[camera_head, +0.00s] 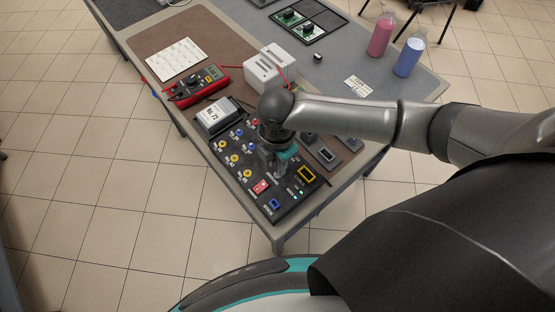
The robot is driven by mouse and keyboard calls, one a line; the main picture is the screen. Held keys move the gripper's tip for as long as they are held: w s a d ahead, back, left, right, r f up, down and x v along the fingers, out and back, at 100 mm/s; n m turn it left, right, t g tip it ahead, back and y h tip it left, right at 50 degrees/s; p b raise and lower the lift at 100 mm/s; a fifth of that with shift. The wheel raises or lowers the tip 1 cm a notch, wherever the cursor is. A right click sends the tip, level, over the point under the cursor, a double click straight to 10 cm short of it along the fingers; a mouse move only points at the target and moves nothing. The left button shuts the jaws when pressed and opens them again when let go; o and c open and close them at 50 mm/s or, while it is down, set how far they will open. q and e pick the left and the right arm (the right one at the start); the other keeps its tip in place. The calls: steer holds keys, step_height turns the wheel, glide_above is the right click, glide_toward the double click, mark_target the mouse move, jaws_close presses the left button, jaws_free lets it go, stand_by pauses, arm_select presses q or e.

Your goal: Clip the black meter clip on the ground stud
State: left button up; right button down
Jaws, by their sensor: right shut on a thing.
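A black panel (289,211) with yellow, blue and red posts lies near the table's front corner. My right gripper (271,171) points down over the middle of this panel and is shut. What it holds is dark and mostly hidden by the fingers and wrist; it seems to be the black meter clip. I cannot make out the ground stud, and cannot tell whether the clip touches it. A red-and-black multimeter (197,86) lies farther back on the brown mat, with red leads running from it. My left gripper is not in view.
A grey display box (217,116) stands just behind the panel. Two white boxes (263,72) stand beyond my right wrist. A pink bottle (380,36) and a blue bottle (408,57) stand at the right. A tray with green boards (310,26) lies at the back.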

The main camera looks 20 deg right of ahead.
steer(key=shift+f, duration=0.3)
stand_by(0.6)
steer(key=shift+p, duration=0.3)
steer(key=shift+f, duration=0.25)
steer(key=shift+f+p, duration=0.15)
steer(key=shift+p, duration=0.15)
steer(key=shift+f, duration=0.1)
stand_by(0.7)
steer(key=shift+c, duration=1.7)
jaws_free()
steer(key=shift+p, duration=0.3)
